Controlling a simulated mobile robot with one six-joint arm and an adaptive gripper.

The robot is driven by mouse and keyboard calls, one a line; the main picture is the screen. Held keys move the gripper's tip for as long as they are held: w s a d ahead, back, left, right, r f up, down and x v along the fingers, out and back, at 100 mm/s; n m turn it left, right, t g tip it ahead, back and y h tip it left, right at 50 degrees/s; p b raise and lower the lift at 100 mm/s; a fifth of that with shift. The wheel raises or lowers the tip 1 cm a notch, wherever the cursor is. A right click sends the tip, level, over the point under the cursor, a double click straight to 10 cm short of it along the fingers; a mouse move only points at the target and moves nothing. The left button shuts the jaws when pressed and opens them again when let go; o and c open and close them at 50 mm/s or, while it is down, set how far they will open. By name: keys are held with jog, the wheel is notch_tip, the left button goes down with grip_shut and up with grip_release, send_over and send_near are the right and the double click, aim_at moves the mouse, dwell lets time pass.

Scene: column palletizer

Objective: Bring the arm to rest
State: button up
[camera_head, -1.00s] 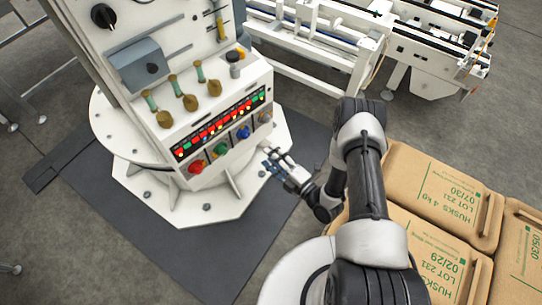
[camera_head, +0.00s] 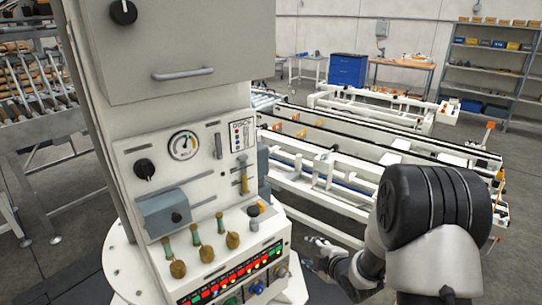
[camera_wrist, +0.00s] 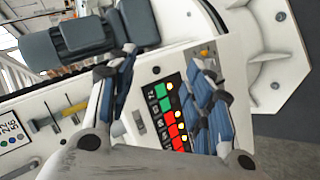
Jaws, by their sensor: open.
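My gripper (camera_head: 318,252) is low in the centre of the head view, just right of the white control column (camera_head: 190,135). In the wrist view my gripper (camera_wrist: 165,95) shows two blue-padded fingers spread apart with nothing between them. Beyond the fingers is the column's panel with red and green lit buttons (camera_wrist: 168,115). I cannot tell the exact gap between the fingertips and the panel; no contact is visible.
The column carries a dial gauge (camera_head: 183,145), a grey box (camera_head: 163,212) and brass-ended levers (camera_head: 207,252). A white conveyor frame (camera_head: 330,185) lies behind my gripper. A blue cabinet (camera_head: 347,70) and shelves (camera_head: 490,68) stand far back.

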jog(key=s+d+r+m+g+h, duration=0.1)
jog(key=s+d+r+m+h, duration=0.1)
jog(key=s+r+m, duration=0.45)
jog(key=s+d+r+m+g+h, duration=0.1)
jog(key=s+d+r+m+h, duration=0.2)
jog(key=r, duration=0.7)
jog(key=s+a+r+m+g, duration=0.1)
jog(key=s+m, duration=0.1)
jog(key=s, duration=0.7)
jog(key=s+a+r+m+g+y, duration=0.1)
jog(key=s+r+m, duration=0.1)
jog(key=s, duration=0.7)
jog(key=s+a+r+m+g, duration=0.2)
jog(key=s+m, duration=0.2)
jog(key=s, duration=0.5)
jog(key=shift+r, duration=0.15)
